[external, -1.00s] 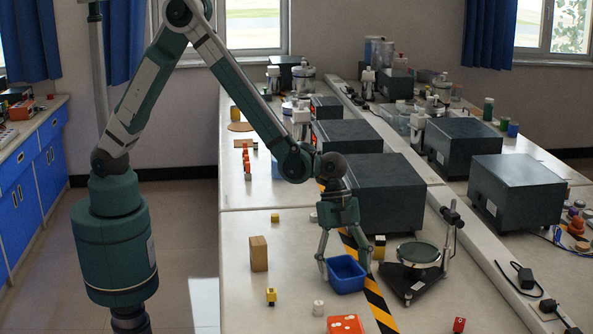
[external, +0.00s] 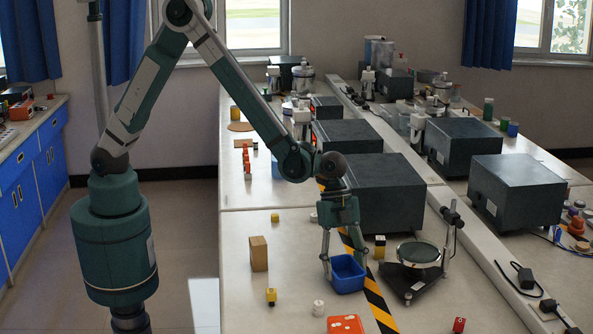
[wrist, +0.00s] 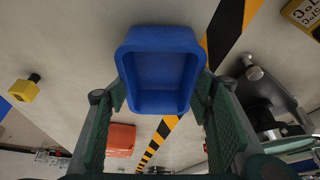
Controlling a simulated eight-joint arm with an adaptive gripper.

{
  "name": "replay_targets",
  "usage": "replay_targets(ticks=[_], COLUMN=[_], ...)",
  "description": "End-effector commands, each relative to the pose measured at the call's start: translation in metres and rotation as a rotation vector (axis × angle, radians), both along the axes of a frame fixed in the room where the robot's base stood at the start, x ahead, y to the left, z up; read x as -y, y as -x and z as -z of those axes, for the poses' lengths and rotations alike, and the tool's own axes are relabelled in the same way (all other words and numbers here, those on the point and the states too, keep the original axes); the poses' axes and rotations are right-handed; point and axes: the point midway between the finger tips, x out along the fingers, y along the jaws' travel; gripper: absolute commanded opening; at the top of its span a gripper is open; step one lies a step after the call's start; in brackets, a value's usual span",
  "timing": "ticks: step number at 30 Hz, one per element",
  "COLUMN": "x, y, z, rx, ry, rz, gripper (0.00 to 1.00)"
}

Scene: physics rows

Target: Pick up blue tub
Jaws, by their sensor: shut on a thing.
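The blue tub (external: 348,277) is an open, rounded rectangular tub beside the yellow-and-black striped tape on the bench. My gripper (external: 346,262) reaches down to it from above, with one finger at its left side and one at its right. In the wrist view the tub (wrist: 160,75) sits between the two green finger pads of my gripper (wrist: 161,105), which are shut on its side walls. The tub looks empty. I cannot tell whether its bottom touches the bench.
A black stand with a round plate (external: 418,254) is close on the right. A wooden block (external: 258,253) stands to the left. A red-orange block (external: 346,324) and a white cylinder (external: 318,308) lie in front. A dark box (external: 385,193) stands behind.

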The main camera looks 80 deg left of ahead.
Motion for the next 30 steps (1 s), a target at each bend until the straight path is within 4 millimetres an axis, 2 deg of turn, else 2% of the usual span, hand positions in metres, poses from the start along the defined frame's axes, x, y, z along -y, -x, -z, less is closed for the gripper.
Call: replay_targets(ticks=[5, 21, 30], x=[0.000, 0.000, 0.000], y=[0.000, 0.000, 0.000], z=[-0.013, -0.089, -0.103], rx=[0.000, 0.000, 0.000], ry=[0.000, 0.000, 0.000], rz=[0.000, 0.000, 0.000], gripper=[0.39, 0.39, 0.39])
